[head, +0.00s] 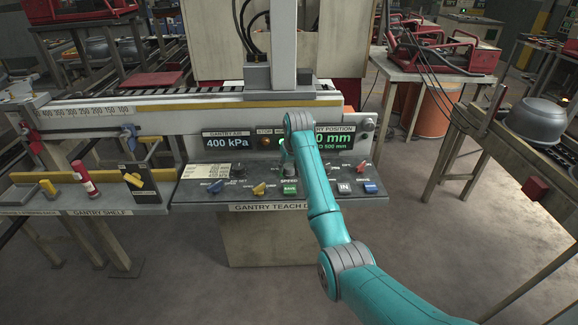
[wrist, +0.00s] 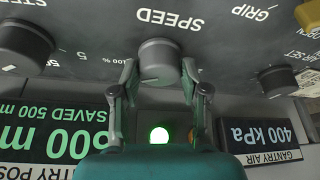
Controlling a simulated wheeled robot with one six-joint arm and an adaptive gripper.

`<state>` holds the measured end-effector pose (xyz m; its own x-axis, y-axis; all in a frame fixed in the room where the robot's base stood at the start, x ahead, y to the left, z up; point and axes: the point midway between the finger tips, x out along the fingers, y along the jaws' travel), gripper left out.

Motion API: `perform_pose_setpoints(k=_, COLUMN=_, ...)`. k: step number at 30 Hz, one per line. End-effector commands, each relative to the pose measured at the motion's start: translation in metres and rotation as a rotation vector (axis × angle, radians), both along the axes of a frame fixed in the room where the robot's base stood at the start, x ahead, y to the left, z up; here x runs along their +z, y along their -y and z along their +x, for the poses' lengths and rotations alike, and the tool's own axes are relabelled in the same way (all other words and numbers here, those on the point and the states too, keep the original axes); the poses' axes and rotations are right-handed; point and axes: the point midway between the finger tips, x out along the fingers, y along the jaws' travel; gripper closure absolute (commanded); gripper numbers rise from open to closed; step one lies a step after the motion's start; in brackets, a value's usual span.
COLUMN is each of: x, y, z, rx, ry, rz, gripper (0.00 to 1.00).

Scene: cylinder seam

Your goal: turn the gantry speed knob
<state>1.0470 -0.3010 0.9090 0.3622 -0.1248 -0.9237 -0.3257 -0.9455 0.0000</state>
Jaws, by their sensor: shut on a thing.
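The gantry speed knob (wrist: 160,62) is a round grey knob next to the SPEED label on the panel, seen upside down in the wrist view. My gripper (wrist: 161,84) has one finger on each side of it and is shut on it. In the head view my gripper (head: 288,168) is over the gantry teach desk (head: 268,206), just above the SPEED label. My arm hides most of the gripper and knob there.
Another dark knob (wrist: 24,48) and a small grey knob (wrist: 277,80) flank the speed knob. Behind are the pressure display (head: 227,142), reading 400 kPa, and the position display (head: 338,140), partly covered by my arm. A green light (wrist: 159,135) glows.

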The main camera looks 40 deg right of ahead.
Motion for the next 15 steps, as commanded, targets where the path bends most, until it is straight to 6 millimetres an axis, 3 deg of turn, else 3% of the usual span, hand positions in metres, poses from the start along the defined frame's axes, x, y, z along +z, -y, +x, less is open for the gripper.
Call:
perform_pose_setpoints(k=8, x=-0.0004, y=0.0004, z=-0.0004, rx=0.058, ry=-0.001, rz=0.001, gripper=0.90)
perform_pose_setpoints(k=15, x=-0.0003, y=0.0020, z=-0.0009, rx=0.215, ry=-0.002, rz=0.001, gripper=0.90)
